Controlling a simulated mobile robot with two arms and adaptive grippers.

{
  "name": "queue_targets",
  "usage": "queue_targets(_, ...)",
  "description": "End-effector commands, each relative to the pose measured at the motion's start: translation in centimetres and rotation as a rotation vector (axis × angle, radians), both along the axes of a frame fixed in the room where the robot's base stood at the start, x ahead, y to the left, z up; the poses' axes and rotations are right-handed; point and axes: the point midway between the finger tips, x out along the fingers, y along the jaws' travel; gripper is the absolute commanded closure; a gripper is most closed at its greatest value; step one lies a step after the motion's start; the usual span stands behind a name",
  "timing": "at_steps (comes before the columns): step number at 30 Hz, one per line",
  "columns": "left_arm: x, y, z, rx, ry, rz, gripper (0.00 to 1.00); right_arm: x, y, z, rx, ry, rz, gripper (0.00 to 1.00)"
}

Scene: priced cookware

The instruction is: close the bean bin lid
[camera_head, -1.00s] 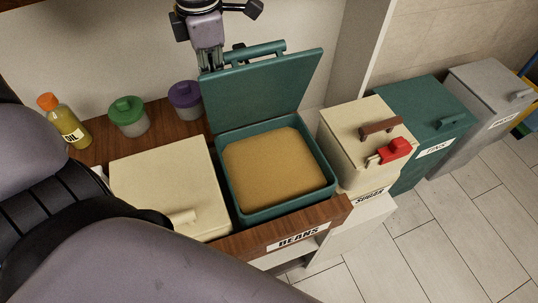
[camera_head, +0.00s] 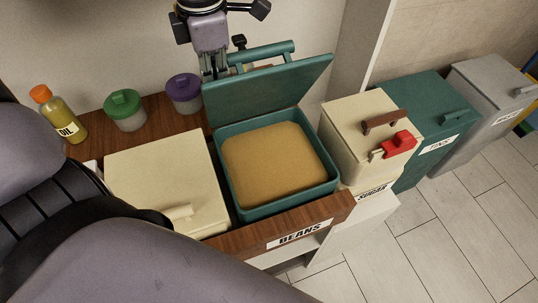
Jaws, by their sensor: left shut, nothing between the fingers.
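The bean bin (camera_head: 232,194) is a teal square box filled with tan beans (camera_head: 272,162), above a label reading BEANS. Its teal lid (camera_head: 265,97) stands open, hinged at the bin's back edge and tilted partly forward over the bin. A teal bar handle (camera_head: 262,53) is on the lid's far side near its upper edge. My left gripper (camera_head: 216,66) is behind the lid, beside the handle's left end. It is shut and empty, and its tips are partly hidden by the lid; contact with the lid cannot be told. My right gripper is not in view.
A closed cream bin (camera_head: 165,175) stands left of the bean bin, and a cream sugar bin (camera_head: 350,122) with a red piece (camera_head: 398,144) stands right.

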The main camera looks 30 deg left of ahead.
Motion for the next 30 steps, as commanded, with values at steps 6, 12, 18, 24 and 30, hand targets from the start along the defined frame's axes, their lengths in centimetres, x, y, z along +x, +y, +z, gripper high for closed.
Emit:
queue_targets(6,-0.5,-0.6,-0.4,0.0,0.0,0.001,1.0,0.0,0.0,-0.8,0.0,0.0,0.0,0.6)
queue_targets(12,-0.5,-0.6,-0.3,0.0,0.0,0.001,1.0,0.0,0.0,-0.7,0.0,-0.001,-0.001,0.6)
queue_targets(18,-0.7,-0.9,-0.6,0.0,0.0,0.0,1.0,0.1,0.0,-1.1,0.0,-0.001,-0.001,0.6)
queue_targets(24,-1.3,-1.6,-1.4,0.002,0.0,-0.002,1.0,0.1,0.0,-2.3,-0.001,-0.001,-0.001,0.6)
queue_targets(30,-2.0,-2.5,-1.9,0.001,0.0,-0.002,1.0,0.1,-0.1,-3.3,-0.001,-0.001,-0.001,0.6)
